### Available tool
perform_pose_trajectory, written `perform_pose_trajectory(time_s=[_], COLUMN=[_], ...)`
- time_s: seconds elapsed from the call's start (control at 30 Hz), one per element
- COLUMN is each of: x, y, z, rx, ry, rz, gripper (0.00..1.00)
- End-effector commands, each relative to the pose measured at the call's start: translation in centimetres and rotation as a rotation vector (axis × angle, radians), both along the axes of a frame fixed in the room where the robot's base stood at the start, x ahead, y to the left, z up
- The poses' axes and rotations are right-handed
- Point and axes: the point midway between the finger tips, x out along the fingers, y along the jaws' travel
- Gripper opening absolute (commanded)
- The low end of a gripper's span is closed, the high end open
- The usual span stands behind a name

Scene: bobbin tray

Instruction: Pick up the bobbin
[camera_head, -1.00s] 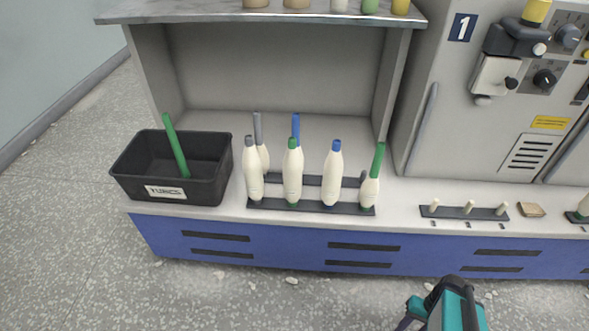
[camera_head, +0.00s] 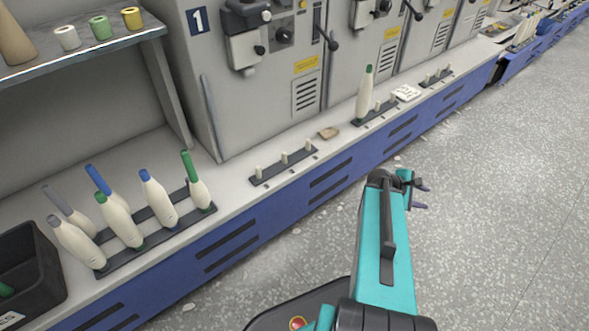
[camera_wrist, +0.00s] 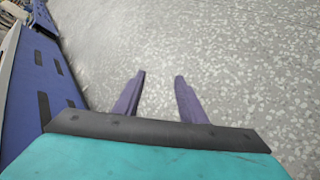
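Several white bobbins stand on a dark peg rack (camera_head: 162,232) at the left in the head view, such as the one with a blue top (camera_head: 158,198) and the one with a green top (camera_head: 198,190). Another white bobbin with a green top (camera_head: 363,98) stands alone on a further peg rack (camera_head: 385,112). My gripper (camera_head: 422,196) is out over the floor, to the right of the counter and apart from every bobbin. In the wrist view its two purple fingers (camera_wrist: 159,75) are spread with only floor between them. No bobbin shows there.
A peg rack with bare pegs (camera_head: 284,165) and a brown block (camera_head: 329,133) lie on the counter. A black bin (camera_head: 40,270) stands at left. Small spools (camera_head: 100,28) stand on the upper shelf. The blue counter front (camera_head: 240,232) runs beside my arm; the floor at right is clear.

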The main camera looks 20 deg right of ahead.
Motion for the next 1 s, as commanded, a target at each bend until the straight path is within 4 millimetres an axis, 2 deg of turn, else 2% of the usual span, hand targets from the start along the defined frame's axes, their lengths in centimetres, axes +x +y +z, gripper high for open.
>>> perform_pose_trajectory(time_s=[0.03,0.3,0.5,0.6,0.8,1.0], x=[-0.6,-3.6,-5.9,-6.8,-7.7,-7.7], y=[-1.9,-9.8,-14.0,-15.3,-16.4,-16.5], z=[2.3,13.0,20.3,23.0,25.6,25.8], rx=[-0.047,-0.283,-0.421,-0.469,-0.512,-0.517], ry=[0.036,0.299,0.532,0.63,0.74,0.753], rz=[0.026,0.17,0.253,0.28,0.309,0.315], gripper=[0.38,0.38,0.38,0.38,0.38,0.38])
